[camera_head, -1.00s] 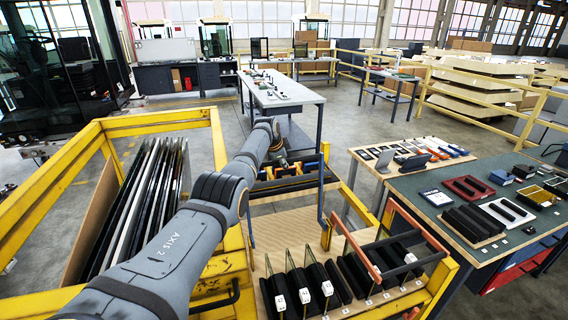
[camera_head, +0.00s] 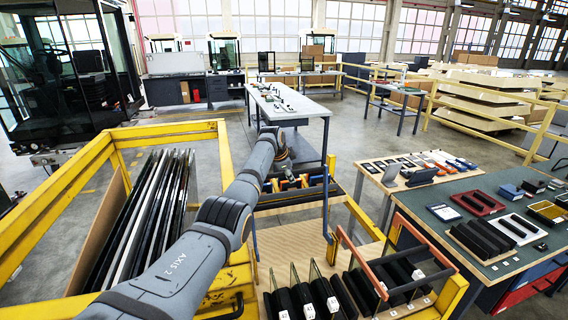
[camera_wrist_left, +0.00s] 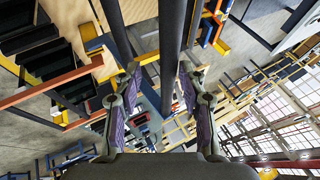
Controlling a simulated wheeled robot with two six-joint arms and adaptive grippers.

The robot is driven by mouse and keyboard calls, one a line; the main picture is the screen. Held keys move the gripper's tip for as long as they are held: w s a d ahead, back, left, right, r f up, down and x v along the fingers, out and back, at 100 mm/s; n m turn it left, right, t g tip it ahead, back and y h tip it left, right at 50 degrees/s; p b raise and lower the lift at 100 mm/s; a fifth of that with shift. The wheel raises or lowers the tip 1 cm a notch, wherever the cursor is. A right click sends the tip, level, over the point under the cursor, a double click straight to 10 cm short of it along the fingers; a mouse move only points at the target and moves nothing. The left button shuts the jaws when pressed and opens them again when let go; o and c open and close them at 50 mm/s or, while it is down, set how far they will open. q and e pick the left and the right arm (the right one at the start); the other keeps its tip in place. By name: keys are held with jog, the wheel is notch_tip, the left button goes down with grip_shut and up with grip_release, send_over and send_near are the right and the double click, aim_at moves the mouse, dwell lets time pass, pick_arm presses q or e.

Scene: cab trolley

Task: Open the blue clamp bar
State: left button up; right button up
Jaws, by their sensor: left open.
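The blue clamp bar seems to be the dark blue upright (camera_head: 327,205) at the right of the rear rack of the yellow trolley (camera_head: 222,160) in the head view. A second dark blue upright (camera_head: 252,238) stands at the left, partly behind my arm. My left gripper (camera_head: 283,158) is over the rear rack, small and partly hidden there. In the left wrist view its fingers (camera_wrist_left: 160,78) are spread apart. A dark bar (camera_wrist_left: 172,45) runs through the space between them; I cannot tell whether they touch it. My right gripper is out of view.
An orange clamp bar (camera_head: 359,262) lies over the front rack of black slotted blocks (camera_head: 310,298). Dark panels (camera_head: 150,210) stand in the trolley's left side. A green-topped bench (camera_head: 470,258) with parts stands at the right. Open floor (camera_head: 225,130) lies beyond the trolley.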

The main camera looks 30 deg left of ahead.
pick_arm(q)
jog(key=v, duration=1)
jog(key=shift+s+r, duration=0.15)
jog(key=shift+s, duration=0.05)
